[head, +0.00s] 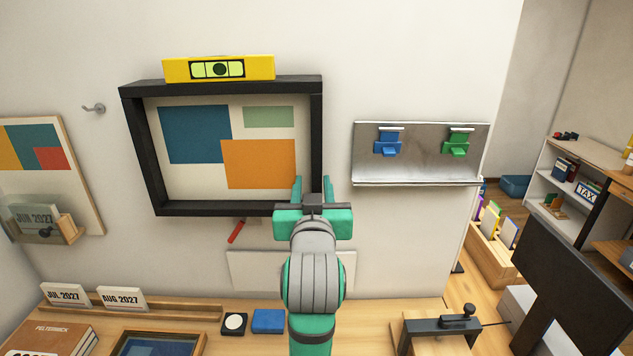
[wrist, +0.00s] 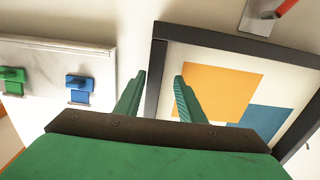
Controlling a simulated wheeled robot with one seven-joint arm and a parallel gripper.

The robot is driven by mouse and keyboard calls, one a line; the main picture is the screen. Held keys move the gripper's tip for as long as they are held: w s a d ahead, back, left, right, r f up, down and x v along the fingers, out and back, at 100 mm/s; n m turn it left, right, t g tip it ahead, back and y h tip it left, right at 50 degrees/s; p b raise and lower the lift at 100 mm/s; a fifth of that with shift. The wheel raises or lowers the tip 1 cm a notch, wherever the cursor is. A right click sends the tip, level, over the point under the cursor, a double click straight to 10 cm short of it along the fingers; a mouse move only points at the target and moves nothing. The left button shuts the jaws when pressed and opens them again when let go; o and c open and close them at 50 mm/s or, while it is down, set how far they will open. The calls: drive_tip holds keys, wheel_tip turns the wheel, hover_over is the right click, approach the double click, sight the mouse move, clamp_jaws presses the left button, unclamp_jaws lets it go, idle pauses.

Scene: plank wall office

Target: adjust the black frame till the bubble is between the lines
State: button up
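The black frame (head: 140,150) hangs on the wall around a picture of coloured blocks; its side and another edge show in the wrist view (wrist: 235,43). A yellow spirit level (head: 262,68) lies along its top edge, slightly higher at the right. The dark round bubble (head: 220,69) is near the middle of the green vial; it is too small to tell exactly how it sits against the lines. My gripper (head: 312,182) is at the frame's lower right, which it partly hides. In the wrist view its fingers (wrist: 160,78) are apart, with the side bar between them; contact is unclear.
A metal wall panel (head: 420,165) with blue and green clips is right of the frame. A red-handled item (head: 236,231) is below the frame. The wooden desk (head: 375,320) below holds calendar cards, boxes and a black clamp-like device (head: 440,325).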

drive_tip(key=shift+w+d, duration=0.25)
drive_tip(key=shift+d, duration=0.1)
drive_tip(key=shift+s, duration=0.25)
drive_tip(key=shift+c, duration=0.2)
drive_tip(key=shift+d+h, duration=0.4)
clamp_jaws()
drive_tip(key=shift+a+f, duration=0.1)
drive_tip(key=shift+a, duration=0.1)
drive_tip(key=shift+o, duration=0.2)
unclamp_jaws()
drive_tip(key=shift+s, duration=0.1)
drive_tip(key=shift+a, duration=0.15)
